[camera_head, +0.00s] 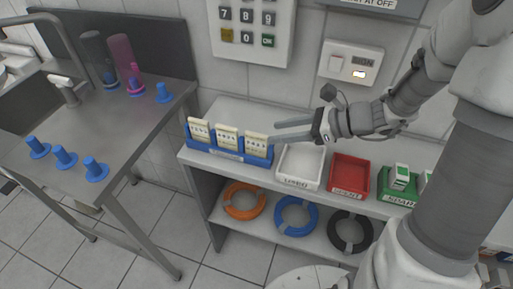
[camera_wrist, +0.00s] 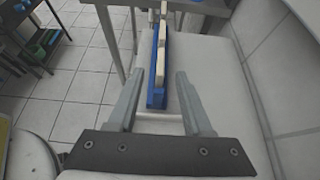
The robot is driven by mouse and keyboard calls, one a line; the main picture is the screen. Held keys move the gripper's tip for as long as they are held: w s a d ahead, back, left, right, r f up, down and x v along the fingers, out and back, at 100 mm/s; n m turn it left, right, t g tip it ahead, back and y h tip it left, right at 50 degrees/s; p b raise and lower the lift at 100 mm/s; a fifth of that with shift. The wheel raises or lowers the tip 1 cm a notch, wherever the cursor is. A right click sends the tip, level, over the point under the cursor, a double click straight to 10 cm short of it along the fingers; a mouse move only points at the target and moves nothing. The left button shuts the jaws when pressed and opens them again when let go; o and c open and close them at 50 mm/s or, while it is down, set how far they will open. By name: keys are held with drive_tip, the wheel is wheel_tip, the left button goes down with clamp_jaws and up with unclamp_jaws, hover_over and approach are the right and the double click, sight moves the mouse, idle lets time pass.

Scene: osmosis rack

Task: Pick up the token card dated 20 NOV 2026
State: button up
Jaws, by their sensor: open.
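A blue rack (camera_head: 228,152) on the upper shelf holds three upright cream cards: a left card (camera_head: 199,130), a middle card (camera_head: 227,138) and a right card (camera_head: 256,145). Their printing is too small to read, so I cannot tell which is dated 20 NOV 2026. My gripper (camera_head: 275,132) is open and empty, beside the right end of the rack, with its fingers pointing left toward the right card. In the wrist view, the nearest card (camera_wrist: 160,67) stands edge-on in the rack (camera_wrist: 161,92), ahead between the open fingers (camera_wrist: 159,75).
Right of the rack stand a white tray (camera_head: 287,179), a red tray (camera_head: 336,187) and a green bin (camera_head: 398,197) with small cartons. Coiled orange, blue and black hoses lie below. A wall switch (camera_head: 358,75) is above my gripper. A steel table (camera_head: 110,120) with blue pegs is left.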

sight(264, 136)
drive_tip(key=x, duration=0.2)
drive_tip(key=shift+a+f, duration=0.2)
drive_tip(key=shift+a, duration=0.05)
drive_tip(key=b+x, duration=0.1)
drive_tip(key=x, duration=0.3)
drive_tip(key=shift+w+f+b, duration=0.1)
drive_tip(key=shift+f+b, duration=0.25)
drive_tip(key=shift+f, duration=0.05)
drive_tip(key=shift+w+a+f, duration=0.1)
drive_tip(key=shift+w+a, duration=0.05)
drive_tip(key=shift+a, duration=0.15)
clamp_jaws()
